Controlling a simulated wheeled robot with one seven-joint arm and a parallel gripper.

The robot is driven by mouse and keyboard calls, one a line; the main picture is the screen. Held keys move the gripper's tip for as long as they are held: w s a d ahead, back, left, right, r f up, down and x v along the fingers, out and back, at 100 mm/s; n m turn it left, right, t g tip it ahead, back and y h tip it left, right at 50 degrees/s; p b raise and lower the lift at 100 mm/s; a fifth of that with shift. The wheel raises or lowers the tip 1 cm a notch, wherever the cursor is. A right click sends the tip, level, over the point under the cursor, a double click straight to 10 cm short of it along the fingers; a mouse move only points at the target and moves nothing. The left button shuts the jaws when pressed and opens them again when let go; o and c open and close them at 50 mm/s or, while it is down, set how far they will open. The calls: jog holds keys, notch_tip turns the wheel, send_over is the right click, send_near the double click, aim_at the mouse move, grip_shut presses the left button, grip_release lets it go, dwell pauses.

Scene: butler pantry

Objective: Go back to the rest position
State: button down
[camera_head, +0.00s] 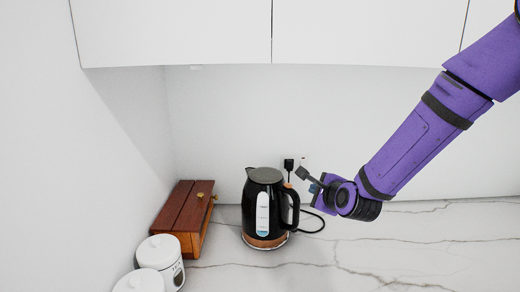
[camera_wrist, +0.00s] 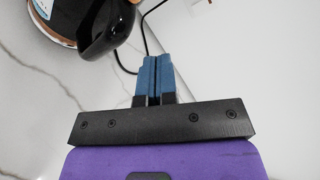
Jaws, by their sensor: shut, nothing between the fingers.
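My purple arm reaches in from the upper right in the head view. My gripper (camera_head: 314,187) is at its end, just right of the black kettle (camera_head: 264,208) and above the counter. In the wrist view my gripper (camera_wrist: 157,62) shows two blue fingertips closed together with nothing between them. The kettle's black handle (camera_wrist: 106,28) lies to the upper left of the fingertips there, apart from them in the picture. The kettle stands upright on the counter, with a copper-coloured band at its bottom and a clear level window.
A wooden box (camera_head: 185,213) with a brass knob stands left of the kettle. White lidded canisters (camera_head: 160,258) are at the front left. White cabinets (camera_head: 175,32) hang above. A black cord runs behind the kettle to the wall. The marble counter (camera_head: 420,245) is clear at the right.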

jog(key=s+d+r+n+g+h, duration=0.1)
jog(key=s+d+r+n+g, duration=0.1)
jog(key=s+d+r+n, duration=0.2)
jog(key=s+d+r+n+g+h, duration=0.1)
jog(key=s+d+r+n+g, duration=0.2)
jog(key=s, duration=1.5)
jog(key=s+d+r+n+g+h, duration=0.1)
jog(key=s+d+r+n+g, duration=0.1)
jog(key=s+d+r+n, duration=0.5)
jog(key=s+r+n, duration=0.2)
jog(key=s+n, duration=0.2)
jog(key=n, duration=0.2)
jog(key=shift+d+r+n+g+h, duration=0.2)
jog(key=shift+n+g+h, duration=0.1)
jog(key=shift+g+h, duration=0.1)
